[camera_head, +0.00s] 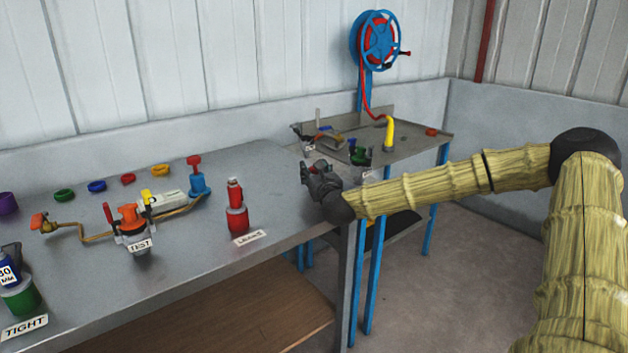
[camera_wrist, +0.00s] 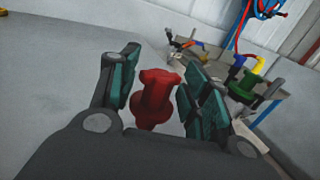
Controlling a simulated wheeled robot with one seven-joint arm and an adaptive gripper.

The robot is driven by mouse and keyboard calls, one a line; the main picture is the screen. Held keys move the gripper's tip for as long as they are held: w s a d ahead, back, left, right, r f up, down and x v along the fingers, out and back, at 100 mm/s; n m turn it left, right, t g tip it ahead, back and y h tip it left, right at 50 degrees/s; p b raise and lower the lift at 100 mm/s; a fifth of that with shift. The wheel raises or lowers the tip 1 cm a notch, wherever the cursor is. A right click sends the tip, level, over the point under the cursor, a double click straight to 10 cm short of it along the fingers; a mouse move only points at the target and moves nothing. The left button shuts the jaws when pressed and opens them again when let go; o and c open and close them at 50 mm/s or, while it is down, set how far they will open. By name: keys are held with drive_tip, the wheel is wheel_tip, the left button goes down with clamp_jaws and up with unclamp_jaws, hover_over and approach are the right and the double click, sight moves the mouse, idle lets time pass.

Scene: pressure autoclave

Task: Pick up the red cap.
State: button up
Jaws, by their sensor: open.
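A red knobbed piece (camera_wrist: 155,97), which looks like the red cap, shows in the wrist view with a narrower top and a wider flange. It appears between the two dark green finger pads of my gripper (camera_wrist: 160,68). The fingers are apart, with a gap on both sides of the red piece. In the head view my gripper (camera_head: 308,172) is at the right end of the grey bench (camera_head: 285,165). I cannot make out the red piece there; my gripper may hide it.
A red bottle-like part (camera_head: 236,208) stands on the bench behind a label, left of my gripper. The TEST assembly (camera_head: 132,225) is further left, with several coloured rings behind. A second table (camera_head: 405,150) holds a yellow hose end (camera_head: 389,132) and a green part (camera_head: 358,155).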

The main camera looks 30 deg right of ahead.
drive_tip(key=shift+w+d, duration=0.1)
drive_tip(key=shift+w, duration=0.1)
clamp_jaws()
drive_tip(key=shift+r, duration=0.1)
